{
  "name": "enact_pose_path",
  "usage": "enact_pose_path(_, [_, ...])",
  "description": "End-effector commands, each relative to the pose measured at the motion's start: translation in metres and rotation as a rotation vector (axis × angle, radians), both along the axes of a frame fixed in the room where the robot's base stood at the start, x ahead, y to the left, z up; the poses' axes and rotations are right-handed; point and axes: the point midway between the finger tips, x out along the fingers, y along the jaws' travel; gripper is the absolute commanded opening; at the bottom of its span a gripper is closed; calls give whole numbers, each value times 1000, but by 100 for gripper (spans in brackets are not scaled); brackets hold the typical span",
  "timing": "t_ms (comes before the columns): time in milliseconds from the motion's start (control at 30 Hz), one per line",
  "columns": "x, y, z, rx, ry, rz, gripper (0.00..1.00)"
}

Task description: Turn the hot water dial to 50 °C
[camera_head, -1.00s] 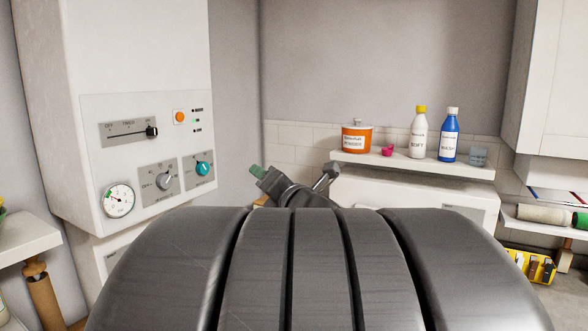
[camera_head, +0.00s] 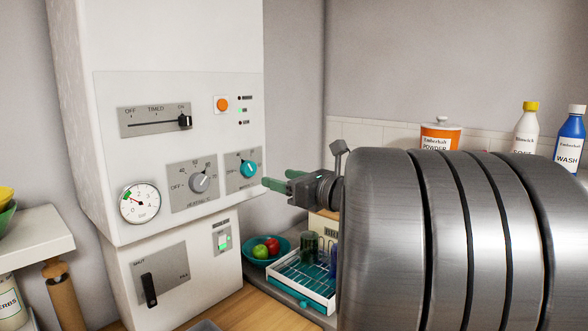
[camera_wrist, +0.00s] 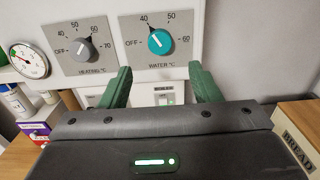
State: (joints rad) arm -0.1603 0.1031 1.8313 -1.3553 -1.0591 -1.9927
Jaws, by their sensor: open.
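The water dial (camera_head: 249,169) is a round teal knob on a grey plate on the white boiler's front. In the wrist view the water dial (camera_wrist: 160,41) has OFF, 40, 50 and 60 around it, and its pale pointer mark seems to lean up and left, toward the 40 side. My gripper (camera_head: 284,180) has green fingers and is just right of the dial in the head view, apart from it. In the wrist view my gripper (camera_wrist: 160,72) is open and empty, its two fingertips below and to either side of the dial.
The grey heating dial (camera_head: 200,183) is close on the left of the water dial. A slider (camera_head: 184,122), an orange button (camera_head: 222,104) and a pressure gauge (camera_head: 140,203) share the panel. Below right are a fruit bowl (camera_head: 281,259) and a dish rack (camera_head: 290,285).

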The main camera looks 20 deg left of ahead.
Motion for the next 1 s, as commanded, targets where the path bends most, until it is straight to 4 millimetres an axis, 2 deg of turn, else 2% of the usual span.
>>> enact_pose_path(300, [20, 51, 2, 1, 3, 4, 57])
enact_pose_path(500, [30, 75, 1, 0, 3, 2, 57])
enact_pose_path(700, [34, 84, 0, 0, 1, -1, 57])
enact_pose_path(967, [35, 84, 0, 0, 1, -1, 57])
enact_pose_path(1000, [35, 84, 0, 0, 1, -1, 49])
